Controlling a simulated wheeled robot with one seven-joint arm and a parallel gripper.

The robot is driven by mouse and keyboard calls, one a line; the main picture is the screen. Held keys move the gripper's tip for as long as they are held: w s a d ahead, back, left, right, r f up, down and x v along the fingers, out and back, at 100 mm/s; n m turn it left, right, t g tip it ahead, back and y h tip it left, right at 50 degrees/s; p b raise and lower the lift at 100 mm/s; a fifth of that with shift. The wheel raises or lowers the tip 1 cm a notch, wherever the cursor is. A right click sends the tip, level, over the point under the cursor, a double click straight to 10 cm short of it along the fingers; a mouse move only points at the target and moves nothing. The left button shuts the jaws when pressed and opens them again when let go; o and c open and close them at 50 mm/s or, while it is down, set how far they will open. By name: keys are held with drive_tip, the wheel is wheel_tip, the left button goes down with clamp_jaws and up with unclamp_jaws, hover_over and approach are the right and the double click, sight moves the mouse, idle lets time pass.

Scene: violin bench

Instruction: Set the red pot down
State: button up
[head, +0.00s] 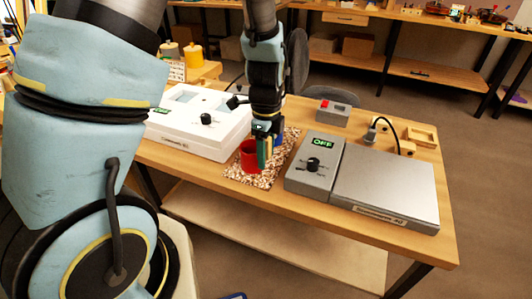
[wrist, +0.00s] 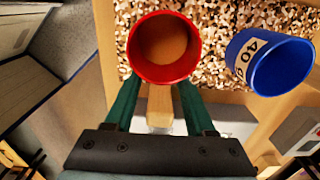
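The red pot (wrist: 193,62) is round and open-topped, with a tan inside. It is upright over the left part of the speckled mat (wrist: 213,15), and in the head view the pot (head: 248,153) shows at the mat's left side. In the head view my gripper (head: 265,152) points down at the pot's right side. Whether the pot's base touches the mat cannot be told.
A blue pot (wrist: 272,65) with a "40" label stands close by on the mat, behind the red one in the head view. Bare mat shows around the pots.

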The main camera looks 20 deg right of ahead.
drive_tip(key=shift+r, duration=0.1)
wheel_tip(320, 180, up, 12)
drive_tip(key=shift+r+b, duration=0.1)
drive_tip(key=shift+b, duration=0.35)
drive_tip(key=w+a+f+n+t, duration=0.1)
drive_tip(key=a+n, duration=2.4)
drive_tip(key=shift+w+a+n+t, duration=0.15)
drive_tip(key=shift+a+n+t, duration=0.05)
drive_tip(key=shift+n+t, duration=0.1)
drive_tip(key=shift+o, duration=0.2)
